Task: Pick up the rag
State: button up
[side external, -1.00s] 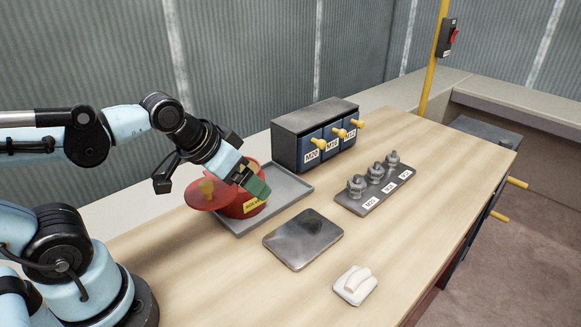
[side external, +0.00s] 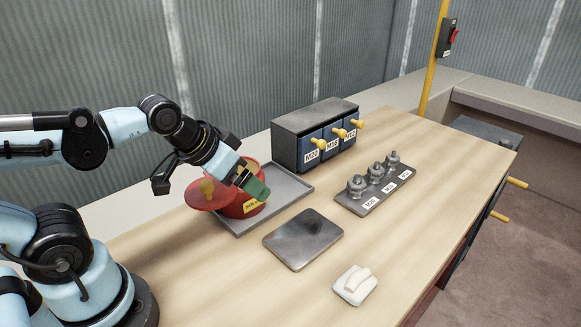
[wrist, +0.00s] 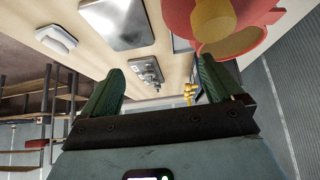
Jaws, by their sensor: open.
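The rag appears to be the white folded cloth (side external: 355,285) on the front part of the wooden bench. It also shows at the upper left of the wrist view (wrist: 57,40). My gripper (side external: 252,187), with green fingers, is beside and partly in front of the red can, well behind and left of the rag. In the wrist view the fingers (wrist: 160,72) are spread apart with nothing between them.
The red can (side external: 238,208), its lid (side external: 207,195) open, stands on a grey tray (side external: 290,186). A smudged metal plate (side external: 303,240) lies between tray and rag. A drawer box (side external: 300,125) and a plate of metal fittings (side external: 375,195) stand farther back. Bench around the rag is bare.

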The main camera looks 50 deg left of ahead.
jog(key=g, duration=0.7)
send_over(358, 275)
notch_tip(358, 275, down, 2)
jog(key=f, duration=0.6)
jog(key=shift+w+a+f, duration=0.15)
jog(key=shift+a+f, duration=0.1)
jog(key=shift+d+f, duration=0.15)
jog(key=shift+f, duration=1.15)
jog(key=shift+d+f, duration=0.1)
jog(key=shift+f, duration=1.2)
jog(key=shift+c, duration=0.2)
jog(key=c, duration=1.2)
